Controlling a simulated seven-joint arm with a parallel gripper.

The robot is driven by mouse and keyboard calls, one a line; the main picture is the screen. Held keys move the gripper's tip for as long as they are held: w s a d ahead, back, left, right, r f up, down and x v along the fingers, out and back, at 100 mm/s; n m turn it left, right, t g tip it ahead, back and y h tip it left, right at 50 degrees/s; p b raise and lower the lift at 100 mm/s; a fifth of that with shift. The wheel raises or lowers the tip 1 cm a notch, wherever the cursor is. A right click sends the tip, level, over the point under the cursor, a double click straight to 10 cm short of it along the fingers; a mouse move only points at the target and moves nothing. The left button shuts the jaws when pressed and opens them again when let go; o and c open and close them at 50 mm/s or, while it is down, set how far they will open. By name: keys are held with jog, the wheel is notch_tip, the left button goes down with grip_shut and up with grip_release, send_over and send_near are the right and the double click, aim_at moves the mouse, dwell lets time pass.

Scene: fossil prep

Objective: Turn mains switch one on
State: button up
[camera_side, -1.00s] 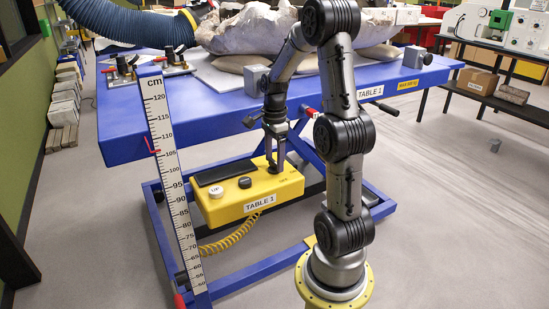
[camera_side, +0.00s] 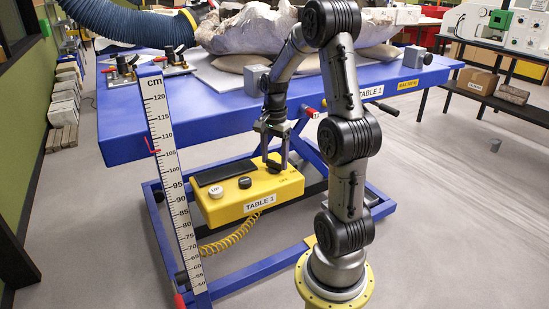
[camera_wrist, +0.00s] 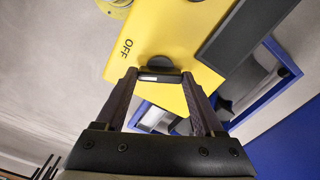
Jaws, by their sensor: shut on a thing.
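The yellow control box (camera_side: 285,188) marked TABLE 1 hangs at the front of the blue table; it also fills the upper middle of the wrist view (camera_wrist: 185,35). A dark rotary switch (camera_wrist: 158,64) stands on its top face near the printed word OFF. My gripper (camera_side: 274,163) points down over the right part of the box. In the wrist view, its two fingers (camera_wrist: 159,75) are shut on the switch, one on each side. The side view mostly hides the switch behind the fingers. Any ON marking is not visible in the wrist view.
A white UP button (camera_side: 216,191) and a black button (camera_side: 245,182) are on the box, beside a dark pad (camera_side: 222,171). The blue table (camera_side: 210,110) edge is close behind my gripper. A height scale (camera_side: 172,170) stands at left, and a coiled yellow cable (camera_side: 228,240) hangs below.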

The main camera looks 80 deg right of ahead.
aim_at(275, 161)
jog(key=n, duration=0.6)
jog(key=shift+r, duration=0.1)
jog(key=shift+n, duration=0.4)
jog(key=o, duration=1.4)
notch_tip(275, 161, up, 14)
jog(key=shift+f, duration=0.1)
